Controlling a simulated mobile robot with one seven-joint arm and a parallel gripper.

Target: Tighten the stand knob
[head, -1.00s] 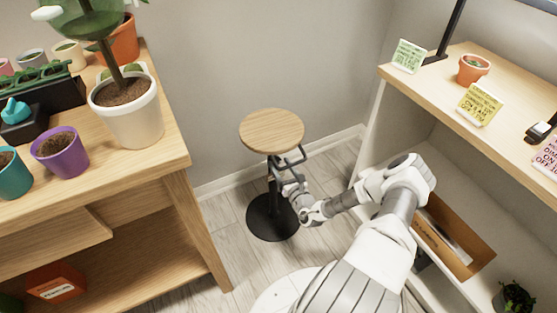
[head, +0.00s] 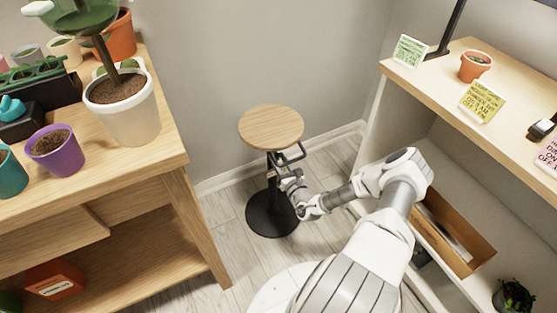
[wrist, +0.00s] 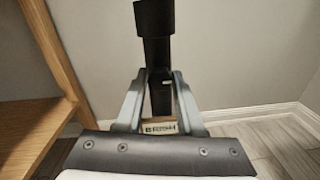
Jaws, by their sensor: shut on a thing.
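The stand has a round wooden top (head: 271,127), a black post and a round black base (head: 268,217). It stands upright on the floor, and its post also shows in the wrist view (wrist: 154,20). My gripper (head: 275,172) is at the post, below the top. In the wrist view my gripper (wrist: 159,76) has a finger on each side of the post and is shut on the stand knob. The knob itself is mostly hidden by the fingers and cannot be made out clearly.
A wooden plant bench (head: 180,175) with several pots stands on the left. A shelf unit (head: 425,75) with cards and a small potted plant is on the right. A dark bent bar (head: 293,156) sticks out under the stand's top. Floor around the base is clear.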

